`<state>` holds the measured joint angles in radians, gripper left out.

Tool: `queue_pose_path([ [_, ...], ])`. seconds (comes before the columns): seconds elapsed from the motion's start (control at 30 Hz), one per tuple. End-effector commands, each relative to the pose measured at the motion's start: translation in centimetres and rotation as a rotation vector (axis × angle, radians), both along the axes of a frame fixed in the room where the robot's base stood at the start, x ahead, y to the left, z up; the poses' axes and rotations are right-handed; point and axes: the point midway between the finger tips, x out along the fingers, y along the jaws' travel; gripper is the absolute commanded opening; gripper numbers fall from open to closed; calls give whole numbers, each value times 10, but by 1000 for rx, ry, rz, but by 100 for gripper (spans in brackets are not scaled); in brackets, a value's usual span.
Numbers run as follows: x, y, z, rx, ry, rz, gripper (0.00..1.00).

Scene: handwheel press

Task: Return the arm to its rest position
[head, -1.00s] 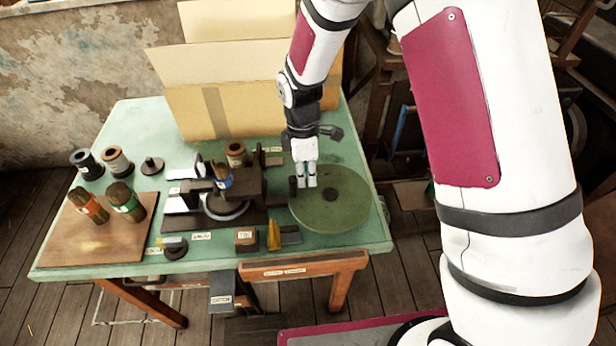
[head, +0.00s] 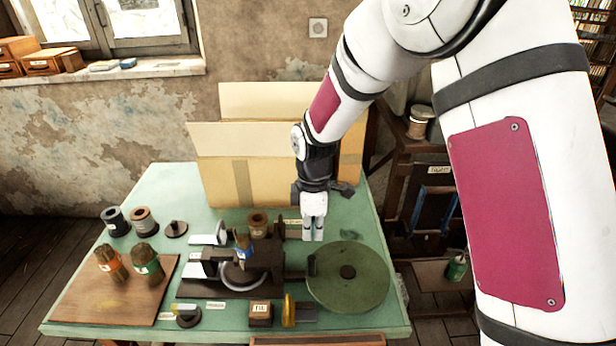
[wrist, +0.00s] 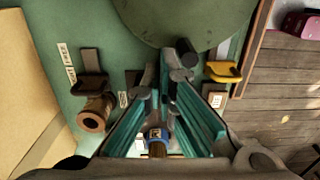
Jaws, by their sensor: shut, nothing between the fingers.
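My gripper (head: 314,238) is shut and empty. In the head view it hangs pointing down over the green table, behind the large green handwheel (head: 348,277) and to the right of the dark press (head: 251,262). In the wrist view the closed fingers (wrist: 172,72) point toward the handwheel (wrist: 187,18), whose knob shows just beyond the fingertips. A blue-banded piece (head: 243,246) stands in the press; it also shows in the wrist view (wrist: 156,137) between the finger linkages. My arm reaches in from the upper right.
An open cardboard box (head: 270,175) stands behind the gripper at the table's back. Orange-banded (head: 110,264) and green-banded (head: 146,262) pieces stand on a wooden board (head: 88,305) at left. Spools (head: 143,221) stand behind them. A yellow-handled part (head: 289,310) sits at the front edge.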

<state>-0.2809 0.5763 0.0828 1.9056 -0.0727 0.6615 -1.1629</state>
Motion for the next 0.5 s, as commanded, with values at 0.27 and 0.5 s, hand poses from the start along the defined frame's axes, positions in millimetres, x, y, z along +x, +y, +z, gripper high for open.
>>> queue_pose_path([
  [0.27,-4,-15,34,6,-36,-99,0],
  [0.5,-25,-50,107,32,-115,-352,0],
])
